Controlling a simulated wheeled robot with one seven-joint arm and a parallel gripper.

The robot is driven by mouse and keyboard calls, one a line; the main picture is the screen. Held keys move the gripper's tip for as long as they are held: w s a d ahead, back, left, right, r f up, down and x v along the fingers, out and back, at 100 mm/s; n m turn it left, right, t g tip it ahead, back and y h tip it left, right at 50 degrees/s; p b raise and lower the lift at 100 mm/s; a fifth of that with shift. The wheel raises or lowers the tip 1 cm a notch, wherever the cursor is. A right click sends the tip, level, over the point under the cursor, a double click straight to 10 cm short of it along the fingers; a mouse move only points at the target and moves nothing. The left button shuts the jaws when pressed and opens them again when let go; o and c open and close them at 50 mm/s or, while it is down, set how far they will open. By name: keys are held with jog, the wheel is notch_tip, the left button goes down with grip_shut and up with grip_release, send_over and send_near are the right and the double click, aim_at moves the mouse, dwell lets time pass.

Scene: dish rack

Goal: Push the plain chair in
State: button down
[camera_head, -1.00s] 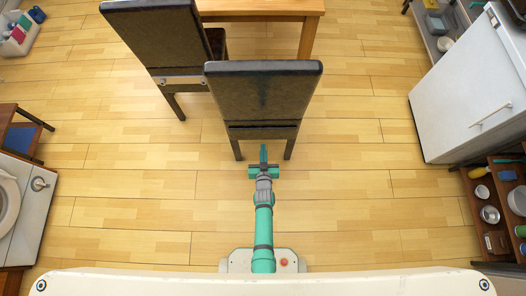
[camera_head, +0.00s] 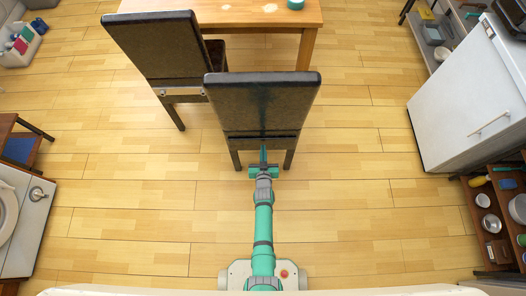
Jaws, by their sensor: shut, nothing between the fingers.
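A dark chair with a plain backrest (camera_head: 262,105) stands in the middle, its back towards me. It has no pale strip under the backrest. My gripper (camera_head: 263,154) is shut and empty, low behind this chair. It lies between the two rear legs in the picture, with its tip overlapping the lower edge of the back. I cannot tell whether it touches the chair. A second dark chair (camera_head: 165,48) stands to the left and farther away, with a pale strip under its backrest. The wooden table (camera_head: 235,14) is beyond both chairs, at the top of the view.
A white fridge-like cabinet (camera_head: 465,100) stands at the right, with an open shelf of dishes (camera_head: 490,215) nearer me. A white appliance (camera_head: 22,225) is at the left. A teal object (camera_head: 296,4) is on the table. The wooden floor around the chairs is clear.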

jog(key=shift+a, duration=0.15)
jog(key=shift+w+a, duration=0.1)
jog(key=shift+w, duration=0.4)
jog(key=shift+w+r, duration=0.15)
jog(key=shift+w, duration=0.05)
jog(key=shift+w+r, duration=0.15)
jog(key=shift+w, duration=0.3)
dwell(1.9)
jog(key=shift+s, duration=0.15)
jog(key=s, duration=0.8)
jog(key=shift+f, duration=0.25)
dwell(0.5)
jog(key=shift+s, duration=0.15)
dwell(0.4)
